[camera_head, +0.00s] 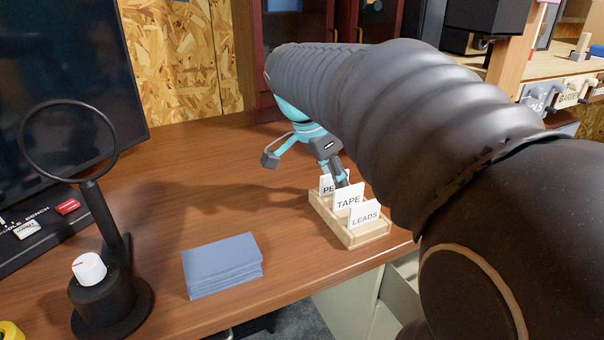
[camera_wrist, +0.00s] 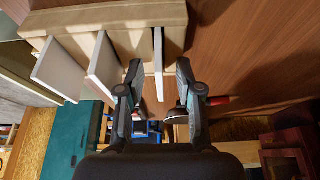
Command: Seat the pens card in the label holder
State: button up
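The wooden label holder (camera_head: 369,233) stands near the bench's front edge. The white pens card (camera_head: 327,188), reading "PE" with the rest hidden, stands about upright at its far end, behind the TAPE card (camera_head: 348,201) and LEADS card (camera_head: 365,217). In the wrist view the pens card (camera_wrist: 158,62) meets the holder (camera_wrist: 135,13); its seating depth cannot be told. My gripper (camera_wrist: 158,66) is open, with one finger on each side of the pens card and a gap visible on both sides. One finger is between the pens and TAPE cards.
A stack of blue cards (camera_head: 222,266) lies left of the holder. A magnifier on a black stand (camera_head: 112,300) and a monitor (camera_head: 65,80) are farther left. The bench middle is clear. Dark cabinets stand behind.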

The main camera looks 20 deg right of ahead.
aim_at(346, 171)
grip_shut()
jog(key=shift+r, duration=0.15)
jog(key=shift+r, duration=0.55)
jog(key=r, duration=0.3)
jog(key=shift+d+r, duration=0.1)
jog(key=shift+d, duration=0.25)
jog(key=s+d+r, duration=0.2)
jog(key=d+r, duration=0.4)
jog(key=d, duration=0.4)
jog(key=shift+s+d+r+p, duration=0.25)
jog(key=shift+s+d+p, duration=0.05)
jog(key=shift+s+p, duration=0.05)
